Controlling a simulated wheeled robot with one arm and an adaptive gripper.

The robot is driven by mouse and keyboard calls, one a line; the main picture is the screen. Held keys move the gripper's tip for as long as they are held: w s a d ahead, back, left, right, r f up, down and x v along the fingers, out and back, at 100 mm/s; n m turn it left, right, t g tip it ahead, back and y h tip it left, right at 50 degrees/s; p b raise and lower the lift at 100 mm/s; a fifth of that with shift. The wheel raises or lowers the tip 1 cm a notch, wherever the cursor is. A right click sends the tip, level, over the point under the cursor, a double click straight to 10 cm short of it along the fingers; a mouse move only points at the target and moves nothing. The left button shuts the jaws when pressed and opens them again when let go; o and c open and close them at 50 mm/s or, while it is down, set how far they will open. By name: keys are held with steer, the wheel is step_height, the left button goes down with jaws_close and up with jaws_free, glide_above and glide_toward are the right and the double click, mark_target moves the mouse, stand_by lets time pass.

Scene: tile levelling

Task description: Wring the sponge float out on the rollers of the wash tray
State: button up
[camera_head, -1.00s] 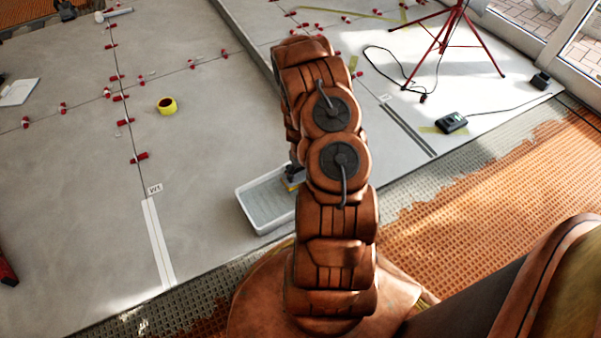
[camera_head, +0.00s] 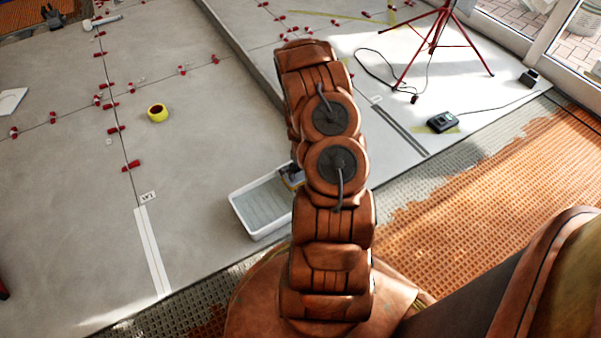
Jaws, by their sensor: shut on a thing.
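The white wash tray (camera_head: 240,216) stands on the grey tiled floor just left of my arm. Its right part is hidden behind my arm, and I cannot make out its rollers. My gripper (camera_head: 289,171) is mostly hidden by my arm; only a small dark part shows over the tray's right side. It is shut on the sponge float (camera_head: 294,183), of which a small yellowish and dark piece shows. I cannot tell whether the float touches the tray.
A red tripod (camera_head: 438,40) and a black box with a cable (camera_head: 443,122) are at right. Bare tile lies left of the tray.

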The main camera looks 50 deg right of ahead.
steer(key=shift+d+f, duration=0.1)
steer(key=shift+s+d, duration=0.25)
steer(key=shift+d, duration=0.55)
steer(key=shift+a, duration=0.1)
steer(key=shift+w+a+r+p, duration=0.15)
steer(key=shift+a+p, duration=0.05)
steer(key=shift+a, duration=0.2)
steer(key=shift+w+a+r+p, duration=0.1)
steer(key=shift+a+p, duration=0.1)
steer(key=shift+a, duration=0.3)
